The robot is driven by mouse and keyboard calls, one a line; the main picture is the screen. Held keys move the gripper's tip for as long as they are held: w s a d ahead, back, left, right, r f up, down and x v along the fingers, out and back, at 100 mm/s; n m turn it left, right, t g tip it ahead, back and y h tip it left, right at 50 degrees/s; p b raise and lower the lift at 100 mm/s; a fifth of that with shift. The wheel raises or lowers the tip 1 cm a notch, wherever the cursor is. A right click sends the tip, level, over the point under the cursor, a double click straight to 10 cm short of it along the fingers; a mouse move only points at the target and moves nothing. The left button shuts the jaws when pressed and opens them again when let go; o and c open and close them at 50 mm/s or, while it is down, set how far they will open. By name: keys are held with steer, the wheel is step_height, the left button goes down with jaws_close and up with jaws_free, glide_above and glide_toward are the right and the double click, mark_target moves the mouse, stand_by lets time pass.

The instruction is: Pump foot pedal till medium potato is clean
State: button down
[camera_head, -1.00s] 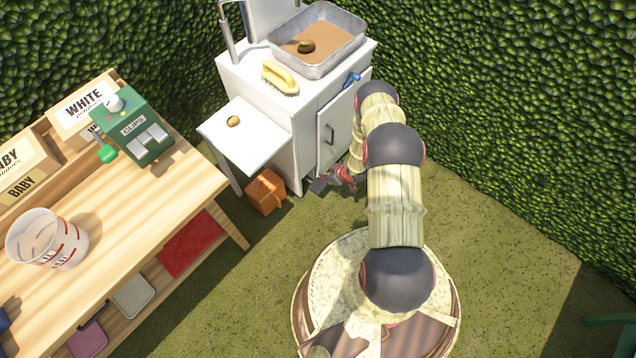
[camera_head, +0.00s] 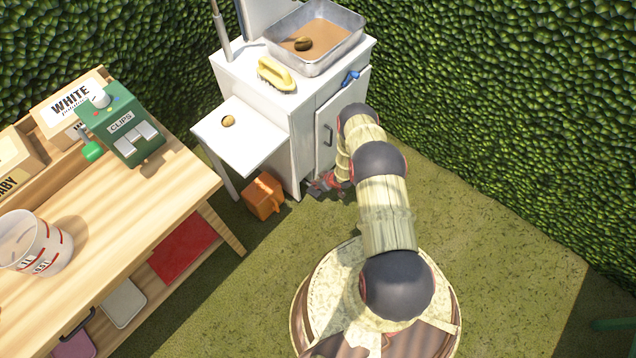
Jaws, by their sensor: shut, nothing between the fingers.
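A brown potato (camera_head: 303,44) sits in the muddy water of the metal basin (camera_head: 346,44) on top of the white cabinet. A smaller, paler potato (camera_head: 228,121) lies on the white side shelf (camera_head: 262,143). An orange-brown block (camera_head: 262,196) stands on the ground below the shelf; I cannot tell whether it is the foot pedal. My gripper (camera_head: 316,187), red and dark, is low by the cabinet's foot, to the right of the block. It is shut and holds nothing. My arm partly hides the ground beside the cabinet.
A yellow brush (camera_head: 274,72) lies on the cabinet beside the basin. The wooden table (camera_head: 130,215) at left carries a green clips box (camera_head: 124,125) and a clear bucket (camera_head: 38,243). Green hedges close off the back and right. The grass at right is open.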

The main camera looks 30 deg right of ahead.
steer(key=shift+s+d+f+b, duration=0.1)
steer(key=shift+f+b, duration=0.05)
steer(key=shift+f, duration=0.35)
steer(key=shift+s+f+b, duration=0.1)
steer(key=shift+f+b, duration=0.05)
steer(key=shift+f, duration=0.35)
step_height(320, 180, down, 7)
steer(key=s+t, duration=0.1)
steer(key=s, duration=0.1)
steer(key=shift+s+d, duration=0.2)
steer(key=shift+d, duration=0.1)
steer(key=shift+s, duration=0.1)
steer(key=shift+r, duration=0.1)
